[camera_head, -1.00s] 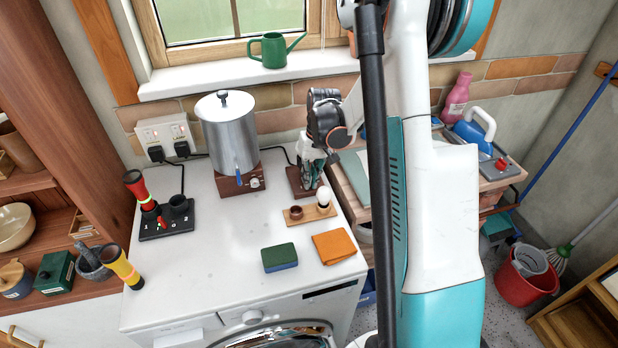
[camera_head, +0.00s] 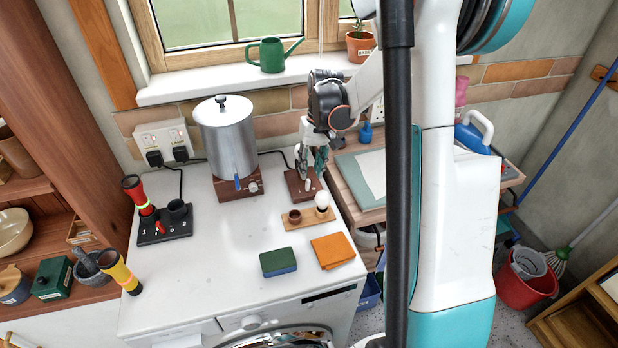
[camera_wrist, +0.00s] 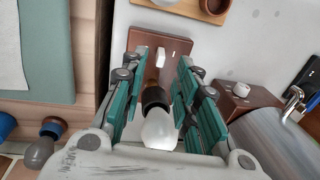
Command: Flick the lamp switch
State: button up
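The lamp has a reddish-brown base (camera_head: 293,187) on the white counter, behind the small board. In the wrist view the base (camera_wrist: 176,46) carries a white switch (camera_wrist: 160,58). A frosted bulb (camera_wrist: 160,131) in a dark socket (camera_wrist: 154,97) stands nearer the camera. My gripper (camera_head: 316,165) is over the lamp, pointing down. In the wrist view my gripper (camera_wrist: 156,88) is open, its green-padded fingers on either side of the bulb and socket. I cannot tell whether either finger touches them. The bulb looks unlit. The fingers partly hide the lamp in the head view.
A steel urn (camera_head: 227,138) on a brown base stands close left of the lamp. A light board (camera_head: 306,222) with a cup and a white rounded thing lies in front. A sponge (camera_head: 278,262) and orange cloth (camera_head: 332,251) lie nearer. The counter's middle is clear.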

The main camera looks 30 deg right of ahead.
notch_tip(320, 180, up, 6)
jog(key=shift+d, duration=0.4)
jog(key=shift+s, duration=0.1)
jog(key=shift+r, duration=0.1)
